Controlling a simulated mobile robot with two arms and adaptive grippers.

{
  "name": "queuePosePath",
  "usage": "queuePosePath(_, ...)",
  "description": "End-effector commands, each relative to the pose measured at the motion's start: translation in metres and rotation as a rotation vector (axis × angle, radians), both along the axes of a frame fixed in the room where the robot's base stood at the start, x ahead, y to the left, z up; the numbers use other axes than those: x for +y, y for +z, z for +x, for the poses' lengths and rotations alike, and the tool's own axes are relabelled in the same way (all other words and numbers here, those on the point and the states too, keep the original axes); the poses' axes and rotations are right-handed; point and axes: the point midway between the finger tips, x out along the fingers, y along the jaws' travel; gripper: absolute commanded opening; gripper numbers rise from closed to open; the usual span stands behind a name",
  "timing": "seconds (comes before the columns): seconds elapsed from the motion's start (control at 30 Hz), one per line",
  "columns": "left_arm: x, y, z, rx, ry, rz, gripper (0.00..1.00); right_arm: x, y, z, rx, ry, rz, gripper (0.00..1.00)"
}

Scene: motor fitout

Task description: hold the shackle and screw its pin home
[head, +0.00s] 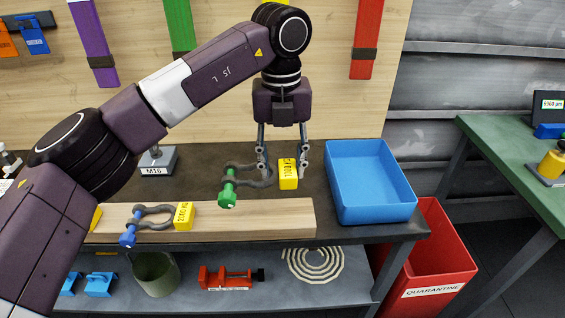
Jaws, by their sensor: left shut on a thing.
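A grey shackle (238,168) with a green pin (228,192) and a yellow 1000 kg tag (288,174) is at my left gripper (283,172). The gripper points down, its fingers on either side of the tag and the shackle's bow end, shut on the shackle. The green pin crosses the shackle's open end, pointing toward the front. I cannot tell whether the shackle is clear of the bench. A second shackle (153,209) with a blue pin (129,229) and a yellow 2000 kg tag (183,216) lies on the wooden board (260,217). My right gripper is not in view.
An empty blue bin (370,208) stands at the bench's right end, close right of the gripper. A red quarantine bin (442,258) is on the floor beyond. An M16 stand (157,162) is at the back left. Coloured straps (366,40) hang on the back panel.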

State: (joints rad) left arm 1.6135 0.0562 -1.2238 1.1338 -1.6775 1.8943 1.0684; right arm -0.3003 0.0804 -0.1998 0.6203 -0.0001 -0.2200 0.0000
Motion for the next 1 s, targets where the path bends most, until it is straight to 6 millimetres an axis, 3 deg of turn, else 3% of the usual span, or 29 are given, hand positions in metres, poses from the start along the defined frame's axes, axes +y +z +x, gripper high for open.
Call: queuePosePath(1.0,0.000,-0.029,0.000,-0.001,0.000,0.000,0.11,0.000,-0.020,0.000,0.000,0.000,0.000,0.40)
